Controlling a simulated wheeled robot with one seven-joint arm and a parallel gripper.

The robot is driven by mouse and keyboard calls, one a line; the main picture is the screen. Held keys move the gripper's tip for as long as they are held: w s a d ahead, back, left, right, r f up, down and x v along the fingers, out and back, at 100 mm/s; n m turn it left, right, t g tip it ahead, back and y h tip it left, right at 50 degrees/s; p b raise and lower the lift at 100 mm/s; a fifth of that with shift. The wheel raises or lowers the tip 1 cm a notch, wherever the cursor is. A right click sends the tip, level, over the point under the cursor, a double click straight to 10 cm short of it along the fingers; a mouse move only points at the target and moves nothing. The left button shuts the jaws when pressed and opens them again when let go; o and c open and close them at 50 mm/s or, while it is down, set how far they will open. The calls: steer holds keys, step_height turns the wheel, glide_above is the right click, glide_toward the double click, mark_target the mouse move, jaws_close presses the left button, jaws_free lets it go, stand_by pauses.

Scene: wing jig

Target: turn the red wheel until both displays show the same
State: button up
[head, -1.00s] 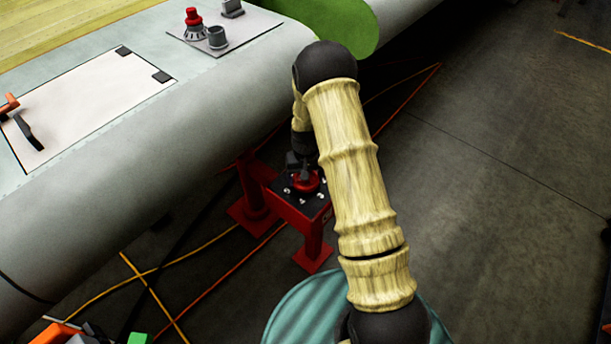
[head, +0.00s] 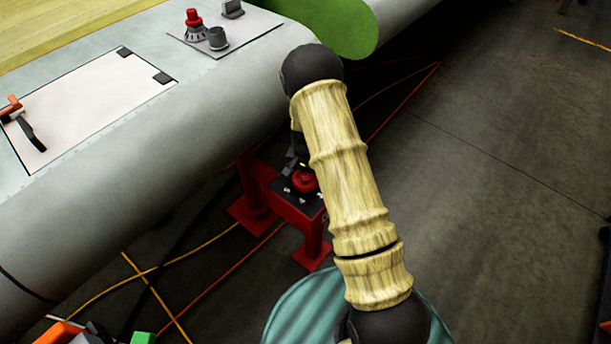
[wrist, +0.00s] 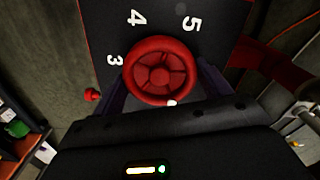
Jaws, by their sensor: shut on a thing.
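The red wheel (wrist: 160,72) is round and spoked, with a white mark on its near rim, in the wrist view. It sits on a black plate (wrist: 200,42) with white numbers 3, 4 and 5 around it. My gripper (wrist: 162,80) is shut on the wheel, one dark finger on each side of the rim. In the head view the wheel (head: 304,180) tops a low red stand (head: 296,213), and my gripper (head: 296,160) is mostly hidden behind my arm. I cannot make out two displays or their readings.
A large grey wing (head: 130,150) lies left of my arm, with a green part (head: 340,25) beyond. Orange and yellow cables (head: 205,290) cross the floor. The floor at right is open.

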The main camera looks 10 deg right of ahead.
mark_target(306, 177)
steer(key=o, duration=1)
step_height(306, 177, up, 18)
steer(key=shift+f, duration=0.25)
stand_by(0.3)
steer(key=s+r+n+t+p, duration=0.1)
steer(key=s+r+n+p, duration=0.2)
steer(key=s+r, duration=0.4)
steer(key=s+r+n+t+p, duration=0.1)
steer(key=s+r+n+p, duration=0.3)
steer(key=s+r, duration=0.4)
steer(key=s+p, duration=0.1)
steer(key=s, duration=0.5)
steer(key=shift+r+t, duration=0.3)
